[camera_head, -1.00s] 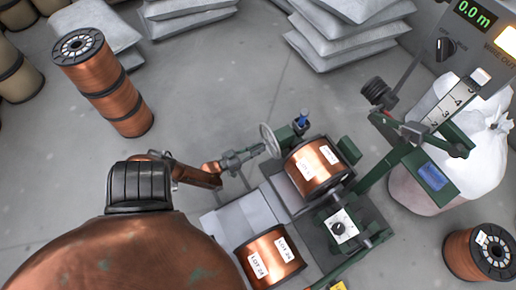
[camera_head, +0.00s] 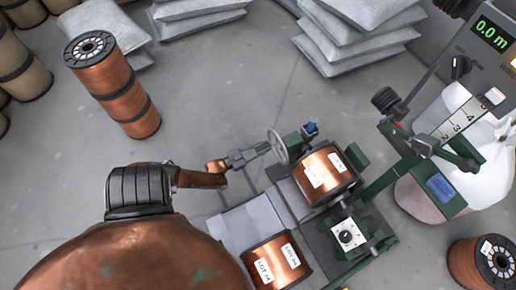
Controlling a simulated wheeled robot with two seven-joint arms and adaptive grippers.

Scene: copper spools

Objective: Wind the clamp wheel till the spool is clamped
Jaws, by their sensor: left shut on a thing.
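The clamp wheel (camera_head: 278,146) is a thin grey hand wheel seen nearly edge-on, at the left end of the green stand. A copper spool (camera_head: 325,174) with white labels lies in the stand, just right of the wheel. My left gripper (camera_head: 264,148) reaches in from the left and is shut at the wheel's left side, on its rim or handle; the exact grip is too small to see. Whether the spool is clamped cannot be told. My right gripper is not in view.
A second labelled copper spool (camera_head: 272,263) lies on the grey tray (camera_head: 250,226) in front. A green arm with a gauge and a white sack (camera_head: 487,140) stand to the right. A spool stack (camera_head: 122,92) stands far left, with grey sacks (camera_head: 345,40) behind. Floor between is clear.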

